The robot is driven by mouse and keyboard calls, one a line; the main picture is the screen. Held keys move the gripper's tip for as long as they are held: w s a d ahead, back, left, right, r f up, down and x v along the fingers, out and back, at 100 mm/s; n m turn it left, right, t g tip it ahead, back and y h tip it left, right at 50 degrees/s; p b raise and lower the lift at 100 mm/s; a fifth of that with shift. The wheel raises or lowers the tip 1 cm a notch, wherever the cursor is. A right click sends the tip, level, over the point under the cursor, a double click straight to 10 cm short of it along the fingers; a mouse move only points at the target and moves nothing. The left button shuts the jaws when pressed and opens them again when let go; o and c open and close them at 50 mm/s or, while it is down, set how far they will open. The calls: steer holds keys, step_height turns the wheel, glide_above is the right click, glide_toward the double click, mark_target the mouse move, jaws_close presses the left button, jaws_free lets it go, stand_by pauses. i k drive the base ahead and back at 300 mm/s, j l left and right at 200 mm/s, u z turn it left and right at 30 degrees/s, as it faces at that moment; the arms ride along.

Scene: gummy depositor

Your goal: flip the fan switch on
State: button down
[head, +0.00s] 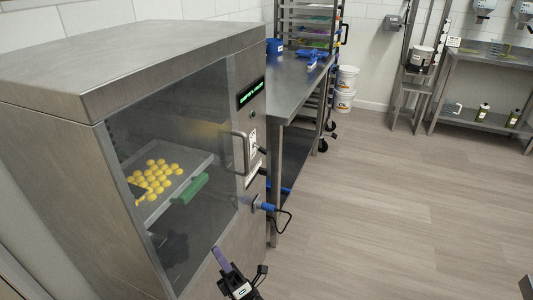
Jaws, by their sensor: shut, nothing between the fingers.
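No part in the head view is clearly marked as the fan switch. The steel cabinet (65,165) at the left has a front panel with a lit display (251,92) and a small round control (251,113) below it. A grey box (393,22) that may be a switch is on the far back wall; its setting is too small to tell. My gripper (220,260), with a purple finger part, is at the bottom centre, in front of the cabinet's lower front and well below the display. It is shut and empty.
The cabinet's glass door has a bar handle (240,152); yellow pieces (155,175) lie on a tray inside. A blue connector (265,207) with a black cable juts out at lower right. A steel table (292,88) stands behind. The floor (400,200) to the right is clear.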

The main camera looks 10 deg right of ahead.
mark_target(261, 149)
steer(key=i+l, duration=0.9)
steer(key=l, duration=0.1)
